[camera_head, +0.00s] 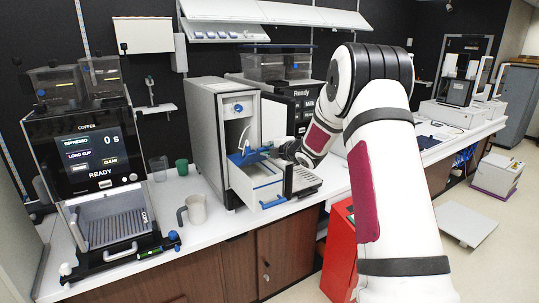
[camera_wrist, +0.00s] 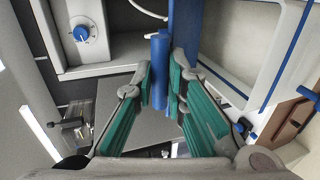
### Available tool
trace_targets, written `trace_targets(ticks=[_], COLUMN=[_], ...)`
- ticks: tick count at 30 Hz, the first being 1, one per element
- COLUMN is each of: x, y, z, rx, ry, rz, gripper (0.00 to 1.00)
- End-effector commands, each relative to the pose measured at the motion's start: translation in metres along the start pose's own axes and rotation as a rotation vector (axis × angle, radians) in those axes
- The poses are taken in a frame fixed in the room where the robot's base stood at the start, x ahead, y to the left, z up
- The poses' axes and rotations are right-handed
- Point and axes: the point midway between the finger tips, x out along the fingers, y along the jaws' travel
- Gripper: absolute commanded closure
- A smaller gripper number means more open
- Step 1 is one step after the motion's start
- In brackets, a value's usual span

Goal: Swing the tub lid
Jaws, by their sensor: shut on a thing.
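A grey cabinet machine (camera_head: 206,130) stands on the counter with a white tub (camera_head: 262,190) with blue edging at its open front. Blue parts (camera_head: 243,157) stand up at the tub's back left; I cannot tell which part is the lid. My gripper (camera_head: 272,152) reaches in from the right above the tub. In the wrist view my gripper (camera_wrist: 163,78) has its teal-padded fingers closed on an upright blue bar (camera_wrist: 159,55). The tub's white and blue wall (camera_wrist: 285,50) lies to the right there. My arm hides part of the area in the head view.
A coffee machine (camera_head: 95,150) stands at left, with a grey jug (camera_head: 194,210) and a green cup (camera_head: 181,166) between it and the cabinet. A second machine marked Ready (camera_head: 300,103) stands behind. A red bin (camera_head: 340,250) stands before the counter. A blue knob (camera_wrist: 81,33) is close by.

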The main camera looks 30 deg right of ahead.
Motion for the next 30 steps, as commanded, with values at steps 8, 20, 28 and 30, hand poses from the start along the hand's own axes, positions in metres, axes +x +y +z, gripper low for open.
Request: trace_targets(ticks=[8,20,28,30], x=[-0.001,0.018,0.020,0.020], y=[0.002,0.029,0.033,0.033], z=[0.002,0.001,0.001,0.001], rx=[-0.001,-0.002,0.000,0.000], ry=[-0.003,-0.001,-0.001,-0.001], rz=[0.003,0.004,0.002,0.002], gripper=[1.00,1.00,1.00,1.00])
